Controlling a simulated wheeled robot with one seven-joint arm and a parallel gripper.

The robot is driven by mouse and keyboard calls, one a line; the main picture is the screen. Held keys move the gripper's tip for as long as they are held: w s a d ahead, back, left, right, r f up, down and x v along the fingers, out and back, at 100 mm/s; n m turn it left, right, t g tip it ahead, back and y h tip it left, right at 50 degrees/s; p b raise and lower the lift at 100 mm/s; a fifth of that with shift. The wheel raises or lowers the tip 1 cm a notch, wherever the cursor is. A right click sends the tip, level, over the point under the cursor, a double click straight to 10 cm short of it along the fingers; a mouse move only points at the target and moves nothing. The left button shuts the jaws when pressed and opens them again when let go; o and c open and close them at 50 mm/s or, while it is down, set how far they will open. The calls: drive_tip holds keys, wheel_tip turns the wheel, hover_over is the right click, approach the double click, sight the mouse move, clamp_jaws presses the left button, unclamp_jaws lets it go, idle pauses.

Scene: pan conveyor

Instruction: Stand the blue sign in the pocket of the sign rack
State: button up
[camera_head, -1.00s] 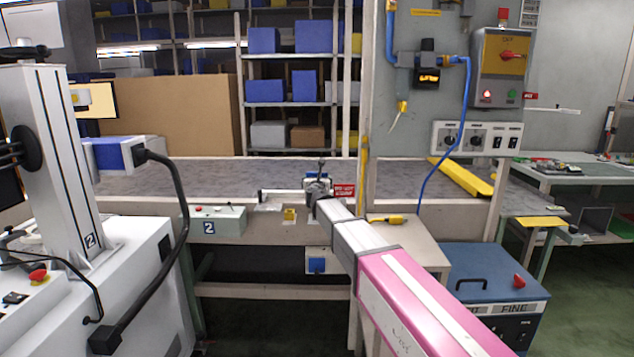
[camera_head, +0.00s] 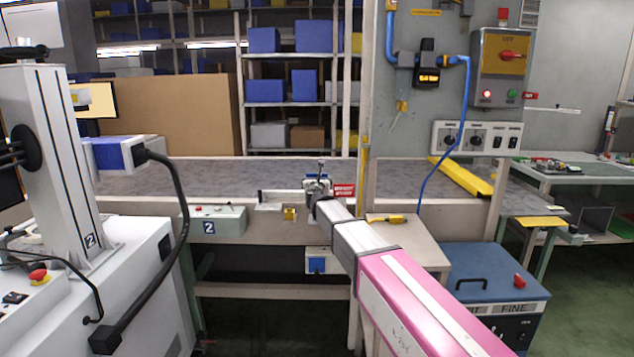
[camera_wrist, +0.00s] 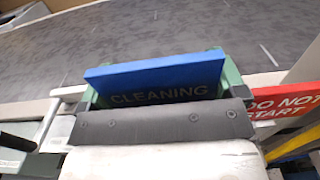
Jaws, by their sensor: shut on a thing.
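The blue sign (camera_wrist: 160,76), lettered CLEANING, shows at the middle of the wrist view, its blue top edge slightly slanted. My gripper (camera_head: 318,186) is shut on it at the conveyor's near edge. In the head view the sign is a small patch of blue, mostly hidden by my gripper. A red sign (camera_wrist: 280,108), reading DO NOT START, stands just right of the blue sign; it also shows in the head view (camera_head: 344,190). The rack pocket is hidden behind my gripper and the blue sign, so I cannot tell whether the sign is inside it.
The grey conveyor bed (camera_head: 210,178) stretches behind the signs. A yellow bar (camera_head: 460,176) lies at the right, near a hanging blue cable (camera_head: 464,110). A blue cabinet (camera_head: 492,275) stands front right.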

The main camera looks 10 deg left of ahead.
drive_tip(key=shift+f, duration=2.05)
drive_tip(key=o, duration=0.7)
drive_tip(key=shift+s, duration=0.1)
drive_tip(key=v, duration=1)
drive_tip(key=shift+s+d, duration=0.1)
drive_tip(key=shift+s, duration=0.2)
